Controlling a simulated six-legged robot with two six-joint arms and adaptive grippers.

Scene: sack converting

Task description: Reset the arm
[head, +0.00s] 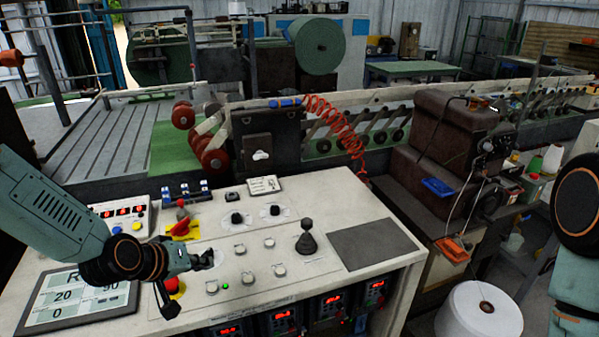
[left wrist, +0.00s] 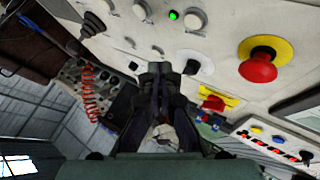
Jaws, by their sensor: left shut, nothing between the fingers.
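My left arm comes in from the left over a cream control panel (head: 330,205). My left gripper (head: 208,260) is shut and empty above the panel, among its knobs and buttons. In the left wrist view the fingers of the left gripper (left wrist: 158,72) are together with nothing between them. A red mushroom button (head: 174,286) on a yellow ring is partly hidden by my left wrist in the head view; it shows whole in the left wrist view (left wrist: 258,66), apart from the fingers. My right arm shows at the right edge; its gripper is out of view.
A black joystick (head: 307,240) stands right of the left gripper. A red switch on a yellow plate (head: 183,228) lies behind it. A display screen (head: 80,297) is at the panel's left. A bare grey pad (head: 372,243) is at the right. Machinery stands behind the panel.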

